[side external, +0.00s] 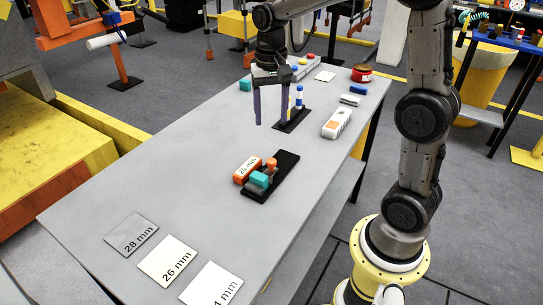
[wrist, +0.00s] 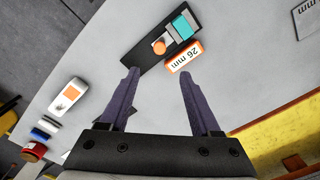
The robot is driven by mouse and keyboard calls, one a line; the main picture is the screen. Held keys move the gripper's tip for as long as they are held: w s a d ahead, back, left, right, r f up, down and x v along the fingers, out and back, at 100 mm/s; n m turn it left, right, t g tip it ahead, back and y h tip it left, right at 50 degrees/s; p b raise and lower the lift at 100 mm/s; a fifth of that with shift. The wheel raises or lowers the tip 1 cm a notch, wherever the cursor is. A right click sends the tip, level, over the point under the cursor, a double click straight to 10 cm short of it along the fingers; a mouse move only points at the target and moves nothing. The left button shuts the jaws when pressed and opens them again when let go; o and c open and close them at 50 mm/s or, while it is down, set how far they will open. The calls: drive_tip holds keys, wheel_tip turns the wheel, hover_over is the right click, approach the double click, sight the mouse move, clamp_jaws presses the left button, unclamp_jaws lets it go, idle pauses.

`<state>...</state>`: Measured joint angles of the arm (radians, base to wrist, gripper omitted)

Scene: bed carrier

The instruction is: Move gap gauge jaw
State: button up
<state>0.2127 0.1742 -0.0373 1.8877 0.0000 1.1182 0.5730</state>
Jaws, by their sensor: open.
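The gap gauge has a black base plate (side external: 287,163) on the grey table. On it are a teal block (side external: 258,180) and an orange round knob (side external: 271,163), both also visible in the wrist view, the teal block (wrist: 183,27) and the knob (wrist: 159,47). Which part is the jaw I cannot tell for certain. An orange-and-white block (side external: 247,169) marked "26 mm" lies against the gauge's long side. My gripper (side external: 271,121) is open and empty, fingers pointing down, apart from the gauge and beyond it in the side view. The wrist view shows the gauge ahead of the fingertips (wrist: 159,72).
Cards marked 28 mm (side external: 131,235), 26 mm (side external: 168,262) and partly cut-off "4 mm" (side external: 212,287) lie at the near end. A dark stand with blue-and-white pegs (side external: 299,98) is close to my gripper. A white-and-orange device (side external: 337,123) and red tin (side external: 362,73) stand rightward.

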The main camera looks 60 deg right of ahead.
sight(271, 161)
wheel_tip(271, 161, down, 14)
drive_tip(key=shift+r, duration=0.2)
idle(0.4)
clamp_jaws()
drive_tip(key=shift+r, duration=0.1)
idle(1.1)
